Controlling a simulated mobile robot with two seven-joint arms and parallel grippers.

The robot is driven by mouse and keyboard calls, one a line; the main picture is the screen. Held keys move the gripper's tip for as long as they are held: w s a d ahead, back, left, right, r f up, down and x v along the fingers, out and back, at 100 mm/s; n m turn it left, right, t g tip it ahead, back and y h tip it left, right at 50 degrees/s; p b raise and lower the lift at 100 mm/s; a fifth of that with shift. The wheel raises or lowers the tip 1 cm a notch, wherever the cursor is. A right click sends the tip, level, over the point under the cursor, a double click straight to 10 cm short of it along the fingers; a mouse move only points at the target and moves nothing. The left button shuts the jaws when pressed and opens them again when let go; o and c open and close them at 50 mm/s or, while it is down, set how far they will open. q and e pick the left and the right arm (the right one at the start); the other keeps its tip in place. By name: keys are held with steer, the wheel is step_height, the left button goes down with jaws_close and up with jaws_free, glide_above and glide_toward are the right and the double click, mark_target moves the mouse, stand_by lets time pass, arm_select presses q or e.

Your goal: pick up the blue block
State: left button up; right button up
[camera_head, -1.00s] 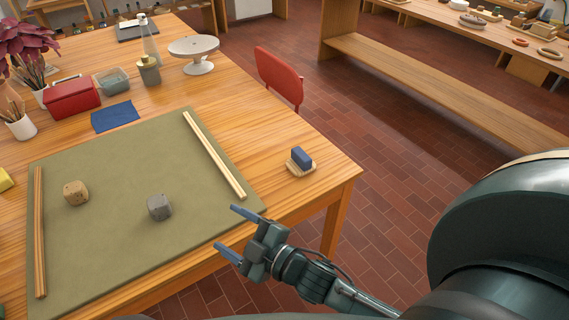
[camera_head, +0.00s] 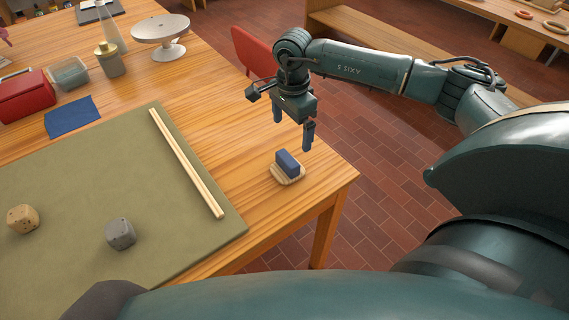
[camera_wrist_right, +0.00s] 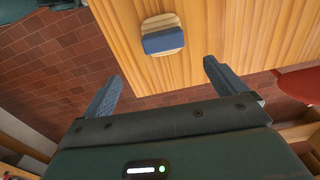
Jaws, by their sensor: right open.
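The blue block (camera_head: 287,161) rests on a small pale wooden dish (camera_head: 291,181) near the right corner of the wooden table. In the right wrist view the blue block (camera_wrist_right: 164,41) lies across the dish (camera_wrist_right: 160,20), beyond the fingertips and between their lines. My right gripper (camera_head: 293,137) is open and empty, pointing down above and just behind the block, apart from it. Its two fingers also show spread in the right wrist view (camera_wrist_right: 161,75). My left gripper is not in view.
A green mat (camera_head: 180,235) holds two wooden strips (camera_head: 186,163), a grey die (camera_head: 121,234) and a tan die (camera_head: 22,219). A white cake stand (camera_head: 160,30), a bottle (camera_head: 109,60) and a blue cloth (camera_head: 72,117) stand or lie farther back. A red chair (camera_head: 252,52) is beyond the table edge.

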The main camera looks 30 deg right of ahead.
mark_target(288, 158)
step_height(288, 158, down, 7)
steer(key=shift+r+p, duration=0.1)
steer(key=shift+p, duration=0.2)
steer(key=shift+w+a+f+p, duration=0.1)
steer(key=shift+f+p, duration=0.05)
steer(key=shift+f, duration=0.8)
steer(key=shift+w+a+f+p, duration=0.1)
steer(key=shift+w+f+p, duration=0.05)
steer(key=shift+f, duration=0.75)
steer(key=shift+w+a+f+p, duration=0.1)
steer(key=shift+f+p, duration=0.05)
steer(key=shift+f, duration=0.8)
steer(key=c, duration=1.1)
steer(key=shift+r, duration=0.1)
step_height(288, 158, up, 10)
steer(key=shift+b, duration=0.5)
